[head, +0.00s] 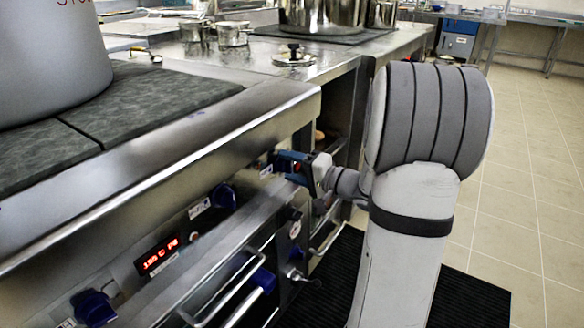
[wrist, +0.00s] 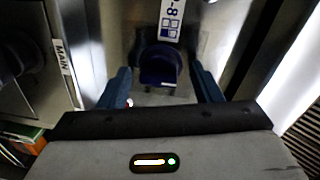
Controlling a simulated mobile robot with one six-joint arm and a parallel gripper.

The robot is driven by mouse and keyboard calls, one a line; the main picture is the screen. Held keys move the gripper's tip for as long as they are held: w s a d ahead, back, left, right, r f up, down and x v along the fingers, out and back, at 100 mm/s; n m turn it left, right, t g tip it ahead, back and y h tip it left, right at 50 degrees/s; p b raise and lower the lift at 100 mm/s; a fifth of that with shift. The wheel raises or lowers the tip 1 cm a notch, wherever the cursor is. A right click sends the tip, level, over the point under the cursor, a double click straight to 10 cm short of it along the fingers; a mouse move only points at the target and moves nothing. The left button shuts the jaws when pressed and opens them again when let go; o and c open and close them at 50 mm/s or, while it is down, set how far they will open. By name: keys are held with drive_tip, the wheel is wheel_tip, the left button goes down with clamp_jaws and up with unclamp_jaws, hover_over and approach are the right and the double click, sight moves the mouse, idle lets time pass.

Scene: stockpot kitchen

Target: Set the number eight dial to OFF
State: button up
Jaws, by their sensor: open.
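The number eight dial (wrist: 158,66) is a dark blue knob on the steel front panel, under a white label ending in 8 (wrist: 171,20). My gripper (wrist: 160,84) is open, with one blue finger on each side of the dial in the wrist view. I cannot tell whether either finger touches it. In the head view my gripper (head: 287,164) is at the far end of the range's front panel and hides most or all of this dial. I cannot read the dial's setting.
Other blue dials (head: 222,195) (head: 95,308) and a red display (head: 160,254) are on the same panel. A rail (head: 225,285) runs below. A MAIN label (wrist: 60,57) is at left in the wrist view. A big pot (head: 50,60) stands on the range. The tiled floor at right is clear.

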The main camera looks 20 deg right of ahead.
drive_tip(key=p+v, duration=0.2)
drive_tip(key=v, duration=0.5)
drive_tip(key=shift+s+d, duration=0.25)
drive_tip(key=shift+s, duration=0.1)
